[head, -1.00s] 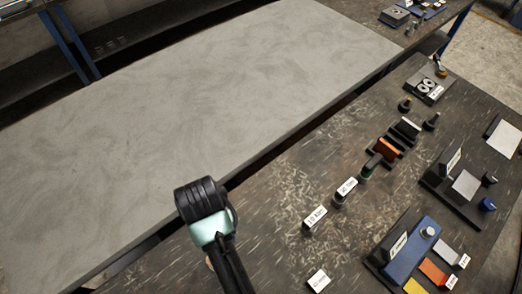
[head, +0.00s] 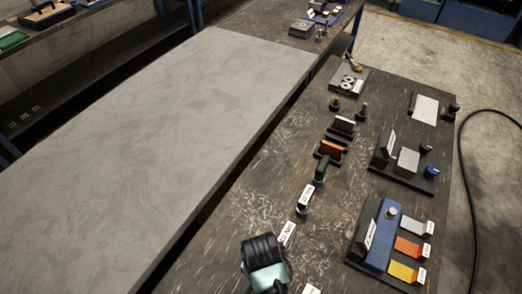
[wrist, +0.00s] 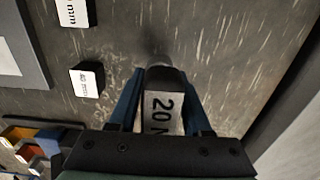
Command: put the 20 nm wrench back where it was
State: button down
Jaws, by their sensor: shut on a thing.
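The 20 nm wrench shows in the wrist view as a dark body with a white label (wrist: 162,112) reading "20 N", the rest cut off. My gripper (wrist: 158,78) is shut on it, one blue finger on each side. Its dark far end points away over the bench and looks blurred; I cannot tell whether it touches the bench. In the head view my dark and mint-green wrist (head: 263,264) is over the near-left edge of the dark bench and hides the fingers and the wrench.
Labelled pieces stand beside my wrist: one label (head: 286,233), another (head: 306,196). In the wrist view a small labelled block (wrist: 87,80) is left of the gripper. A blue stand (head: 383,242) with coloured blocks is to the right. A pale grey table (head: 160,140) lies left, across a gap.

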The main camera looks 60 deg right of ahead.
jog(key=shift+f, duration=1.4)
jog(key=shift+f, duration=0.15)
jog(key=shift+c, duration=1.7)
grip_release()
